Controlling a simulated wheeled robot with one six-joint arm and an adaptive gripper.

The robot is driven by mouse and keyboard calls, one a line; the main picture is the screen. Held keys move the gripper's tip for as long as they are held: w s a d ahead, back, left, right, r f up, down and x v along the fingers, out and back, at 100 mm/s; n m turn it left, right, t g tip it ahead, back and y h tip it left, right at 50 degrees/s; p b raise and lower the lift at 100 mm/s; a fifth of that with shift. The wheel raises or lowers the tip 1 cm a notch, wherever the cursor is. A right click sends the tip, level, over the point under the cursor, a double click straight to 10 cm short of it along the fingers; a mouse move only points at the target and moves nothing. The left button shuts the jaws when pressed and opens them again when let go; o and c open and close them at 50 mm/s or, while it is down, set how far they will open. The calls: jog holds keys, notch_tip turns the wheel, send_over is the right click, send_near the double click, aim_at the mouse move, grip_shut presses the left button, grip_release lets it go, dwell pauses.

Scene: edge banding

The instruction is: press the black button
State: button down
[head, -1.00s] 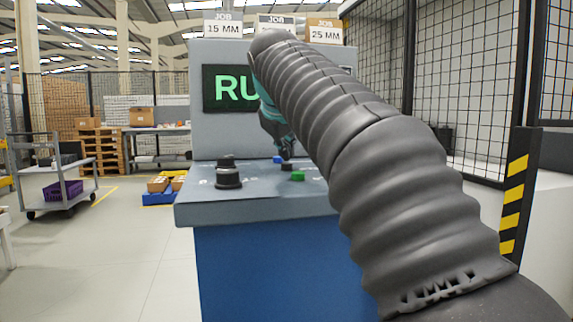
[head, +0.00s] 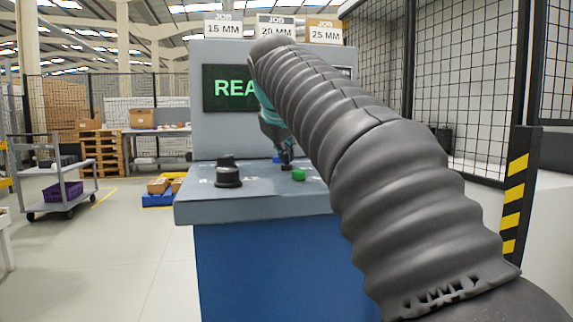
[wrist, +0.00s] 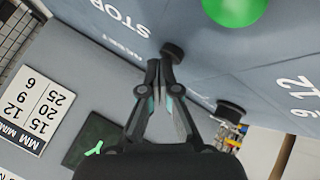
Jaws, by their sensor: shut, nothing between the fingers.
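The black button (wrist: 172,51) is a small round cap on the grey-blue panel, beside printed white lettering. In the head view the black button (head: 287,167) shows just under my gripper (head: 286,158), behind the green button. My gripper (wrist: 160,66) is shut and empty, with its fingertips right at the black button. They look to be touching it, though the exact contact is hard to see. The green button (head: 298,175) sits nearer the console's front; it also shows in the wrist view (wrist: 232,8). A bit of a blue button (head: 277,160) shows behind.
The console (head: 240,210) has a black knob (head: 228,178) at the left of its top. Its screen (head: 229,88) shows green letters beginning "REA", the rest hidden by my arm. Job cards (head: 222,29) stand on top. Mesh fencing (head: 470,90) is at the right.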

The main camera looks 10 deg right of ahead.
jog(key=shift+r, duration=0.1)
jog(key=shift+r+p, duration=0.85)
jog(key=shift+p, duration=0.15)
notch_tip(320, 180, up, 3)
jog(key=p, duration=0.2)
jog(key=shift+f+p, duration=0.1)
jog(key=shift+p, duration=0.25)
jog(key=shift+r, duration=1.05)
